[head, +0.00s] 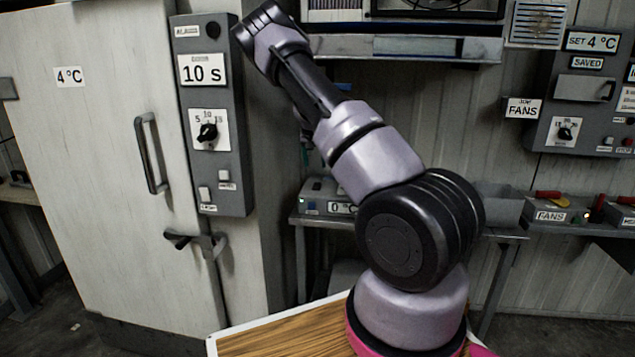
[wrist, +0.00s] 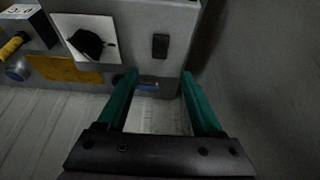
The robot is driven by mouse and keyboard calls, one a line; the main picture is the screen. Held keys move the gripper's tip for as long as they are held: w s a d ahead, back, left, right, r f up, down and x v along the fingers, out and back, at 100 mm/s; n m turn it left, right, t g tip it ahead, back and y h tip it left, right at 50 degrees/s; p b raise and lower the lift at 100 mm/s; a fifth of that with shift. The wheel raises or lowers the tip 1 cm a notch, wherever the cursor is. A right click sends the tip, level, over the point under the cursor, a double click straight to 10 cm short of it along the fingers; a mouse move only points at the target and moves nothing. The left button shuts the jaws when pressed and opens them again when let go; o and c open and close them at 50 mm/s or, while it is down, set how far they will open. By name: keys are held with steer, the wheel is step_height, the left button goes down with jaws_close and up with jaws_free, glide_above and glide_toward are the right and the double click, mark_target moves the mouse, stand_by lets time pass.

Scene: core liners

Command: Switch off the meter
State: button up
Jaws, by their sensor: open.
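No label reading "meter" is legible. In the head view a small grey instrument (head: 330,205) with a display starting "0" sits on the bench, partly hidden behind my arm. In the wrist view a grey box (wrist: 190,18) carries a black knob (wrist: 88,42) on a white plate and a black rocker-like switch (wrist: 160,47). I cannot tell for certain that it is the same instrument, nor the switch's position. My gripper (wrist: 158,80) is open and empty. Its teal fingers point at the box's lower edge, below the switch; contact cannot be told. The gripper does not show in the head view.
A tall grey panel (head: 214,175) with "10 S" and a dial stands beside a white door (head: 95,190). In the wrist view a yellow-handled tool (wrist: 12,46) and a yellow label (wrist: 62,69) are at left.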

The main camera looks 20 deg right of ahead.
mark_target(317, 184)
steer(key=x, duration=1)
steer(key=shift+f, duration=0.2)
steer(key=shift+c, duration=0.3)
jaws_close()
steer(key=shift+w, duration=0.1)
steer(key=shift+w+d+g+y, duration=0.15)
steer(key=shift+g+y, duration=0.25)
steer(key=shift+g, duration=0.2)
steer(key=shift+w+g+y, duration=0.15)
steer(key=shift+g+y, duration=0.45)
steer(key=shift+g, duration=0.2)
